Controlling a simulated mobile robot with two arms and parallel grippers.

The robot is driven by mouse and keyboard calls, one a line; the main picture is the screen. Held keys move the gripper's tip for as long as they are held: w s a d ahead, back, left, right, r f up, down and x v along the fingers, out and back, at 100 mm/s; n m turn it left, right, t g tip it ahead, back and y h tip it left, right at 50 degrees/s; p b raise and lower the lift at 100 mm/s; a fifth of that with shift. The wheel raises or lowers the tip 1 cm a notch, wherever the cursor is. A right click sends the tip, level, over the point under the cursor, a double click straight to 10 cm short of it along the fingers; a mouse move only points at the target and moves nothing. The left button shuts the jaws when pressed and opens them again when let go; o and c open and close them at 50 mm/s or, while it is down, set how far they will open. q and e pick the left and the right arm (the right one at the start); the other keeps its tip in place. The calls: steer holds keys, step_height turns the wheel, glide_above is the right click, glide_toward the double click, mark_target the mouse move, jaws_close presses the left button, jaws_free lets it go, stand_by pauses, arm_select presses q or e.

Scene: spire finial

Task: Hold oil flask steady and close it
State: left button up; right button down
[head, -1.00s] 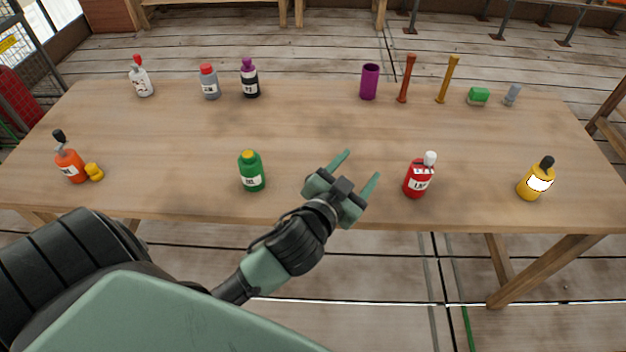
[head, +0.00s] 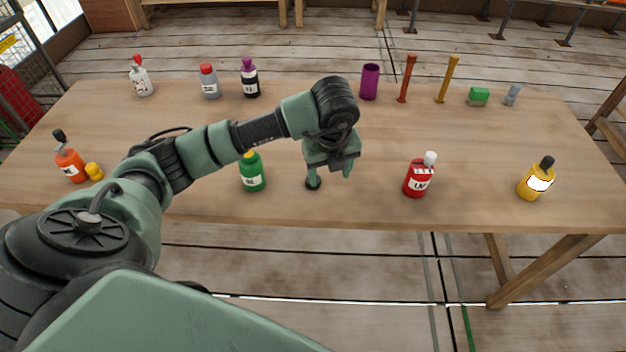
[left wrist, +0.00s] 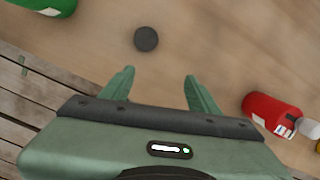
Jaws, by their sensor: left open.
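A green flask (head: 252,172) with a yellow top and a white label stands upright near the table's front edge; its label is too small to read surely, so I cannot confirm it is the oil flask. It shows partly in the left wrist view (left wrist: 47,6). My left gripper (head: 330,176) points down over the table to the right of the green flask, open and empty. A small dark round disc (left wrist: 146,39), perhaps a cap, lies beyond its fingertips in the left wrist view. My right gripper is out of view.
A red bottle (head: 416,180) with a white top stands right of my gripper, a yellow bottle (head: 535,181) farther right. An orange bottle (head: 70,164) and small yellow piece (head: 94,171) are at left. Several containers line the back. The table (head: 470,150) is clear mid-right.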

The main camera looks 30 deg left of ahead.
arm_select(q)
steer(key=a, duration=0.1)
steer(key=a+r+y, duration=0.1)
steer(key=a, duration=0.1)
steer(key=shift+n, duration=0.4)
steer(key=shift+x, duration=1.3)
steer(key=shift+a+f+p, duration=0.15)
steer(key=shift+f+p, duration=0.1)
steer(key=shift+p, duration=0.15)
steer(key=x, duration=0.2)
steer(key=p+x, duration=0.1)
steer(key=shift+w+a+f, duration=0.1)
steer(key=shift+a+f, duration=0.2)
steer(key=shift+a, duration=0.05)
steer(key=shift+w+a+f, duration=0.1)
steer(key=shift+f, duration=0.35)
